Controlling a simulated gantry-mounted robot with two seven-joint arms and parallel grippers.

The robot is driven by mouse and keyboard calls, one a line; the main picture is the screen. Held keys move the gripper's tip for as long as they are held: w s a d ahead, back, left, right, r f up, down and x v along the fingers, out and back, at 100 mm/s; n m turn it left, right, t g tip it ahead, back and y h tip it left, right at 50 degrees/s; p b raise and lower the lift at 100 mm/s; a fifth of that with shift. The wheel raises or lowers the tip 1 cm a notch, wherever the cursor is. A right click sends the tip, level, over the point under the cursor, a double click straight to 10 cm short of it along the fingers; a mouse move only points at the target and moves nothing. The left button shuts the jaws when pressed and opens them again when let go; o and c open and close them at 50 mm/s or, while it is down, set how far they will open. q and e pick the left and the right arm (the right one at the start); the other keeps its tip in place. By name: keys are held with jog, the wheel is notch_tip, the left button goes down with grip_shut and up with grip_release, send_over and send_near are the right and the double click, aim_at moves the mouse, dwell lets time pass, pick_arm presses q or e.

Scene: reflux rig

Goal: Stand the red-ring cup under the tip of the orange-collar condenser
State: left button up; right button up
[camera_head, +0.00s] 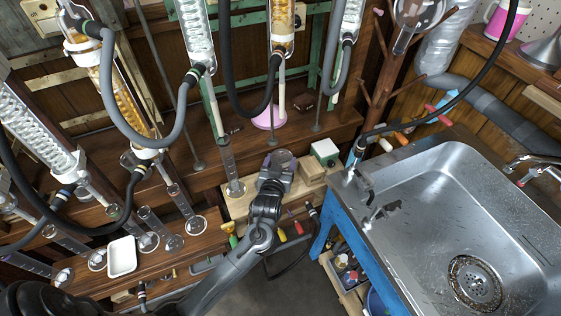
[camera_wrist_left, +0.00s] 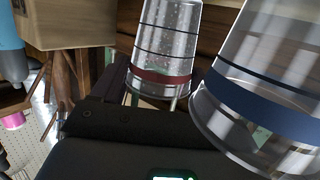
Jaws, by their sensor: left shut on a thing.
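My left gripper (camera_head: 277,170) is near the middle of the head view, above the wooden ledge. It is shut on a clear cup (camera_head: 281,158) whose round mouth shows on top. In the left wrist view, the red-ring cup (camera_wrist_left: 163,78) stands among dark gripper parts, with a dark red band near its lower end and thin black lines above. Two amber-filled condensers hang at the back, one at left (camera_head: 122,92) and one at top centre (camera_head: 283,25). I cannot tell which has the orange collar. My right gripper is not in view.
A blue-ring clear vessel (camera_wrist_left: 262,105) is close at right in the wrist view. A tall glass cylinder (camera_head: 230,168) stands just left of the gripper. Several cylinders and a white tray (camera_head: 122,256) are on the left shelf. A steel sink (camera_head: 450,210) is at right. Hoses loop overhead.

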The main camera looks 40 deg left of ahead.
pick_arm(q)
jog(key=shift+f, duration=0.1)
dwell(0.4)
jog(key=shift+f+p, duration=0.15)
jog(key=shift+p, duration=0.15)
jog(key=o, duration=1.1)
jog(key=shift+s, duration=0.1)
